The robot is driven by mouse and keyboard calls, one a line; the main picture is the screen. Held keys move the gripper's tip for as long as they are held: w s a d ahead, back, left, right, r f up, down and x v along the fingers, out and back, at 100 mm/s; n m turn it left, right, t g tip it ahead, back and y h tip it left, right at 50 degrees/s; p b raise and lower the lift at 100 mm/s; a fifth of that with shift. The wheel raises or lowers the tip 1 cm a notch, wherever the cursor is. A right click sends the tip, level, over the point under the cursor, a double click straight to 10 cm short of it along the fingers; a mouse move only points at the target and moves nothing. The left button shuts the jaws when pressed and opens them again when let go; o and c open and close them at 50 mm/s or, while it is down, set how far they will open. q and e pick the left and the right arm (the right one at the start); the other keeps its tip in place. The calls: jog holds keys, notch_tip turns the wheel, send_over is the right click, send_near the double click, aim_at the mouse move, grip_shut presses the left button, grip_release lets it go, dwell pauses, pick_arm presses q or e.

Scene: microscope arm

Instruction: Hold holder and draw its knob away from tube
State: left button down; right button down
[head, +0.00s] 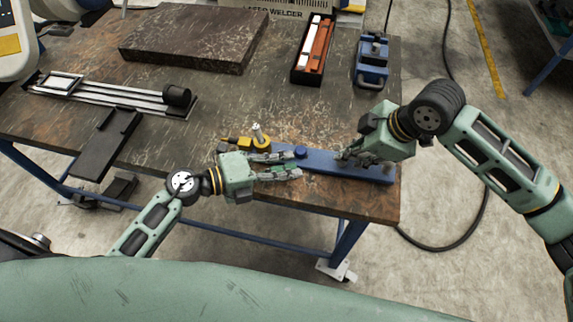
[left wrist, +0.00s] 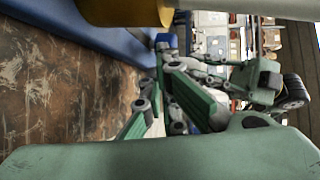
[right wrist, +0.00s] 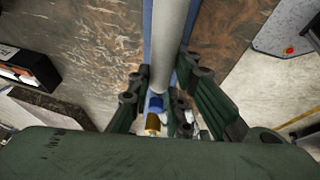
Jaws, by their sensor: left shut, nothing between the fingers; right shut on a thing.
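The blue bar-like holder (head: 322,162) lies along the table's front edge. A yellow fitting (head: 261,143) with a silver pin stands by its left end, and a small yellow-and-black knob (head: 228,140) sticks out leftward. A blue round knob (head: 301,152) sits on the bar. My left gripper (head: 300,165) is shut and empty, its fingertips over the bar just below the blue knob. My right gripper (head: 344,158) is shut on the holder near its right part. In the right wrist view a grey tube (right wrist: 170,45) runs down to its fingers; the exact grip is hidden.
A dark stone slab (head: 190,40), an open box with orange and white contents (head: 314,50) and a blue device (head: 372,62) stand at the back. A rail fixture (head: 120,95) lies at left. The table between slab and holder is mostly clear.

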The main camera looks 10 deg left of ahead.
jog(key=shift+r, duration=0.1)
pick_arm(q)
jog(key=shift+w+d, duration=0.2)
jog(key=shift+d, duration=0.75)
pick_arm(e)
jog(key=shift+a, duration=0.1)
pick_arm(q)
jog(key=shift+s, duration=0.1)
pick_arm(e)
jog(key=shift+s, duration=0.1)
pick_arm(q)
jog(key=s+a, duration=0.1)
jog(key=a, duration=0.1)
jog(key=s+a, duration=0.1)
jog(key=a, duration=0.1)
jog(key=shift+s+a+f, duration=0.1)
jog(key=shift+s+f, duration=0.1)
jog(key=v, duration=0.9)
jog(key=shift+r, duration=0.25)
jog(key=shift+a, duration=0.1)
pick_arm(e)
jog(key=c, duration=1.5)
grip_release()
jog(key=shift+c, duration=0.2)
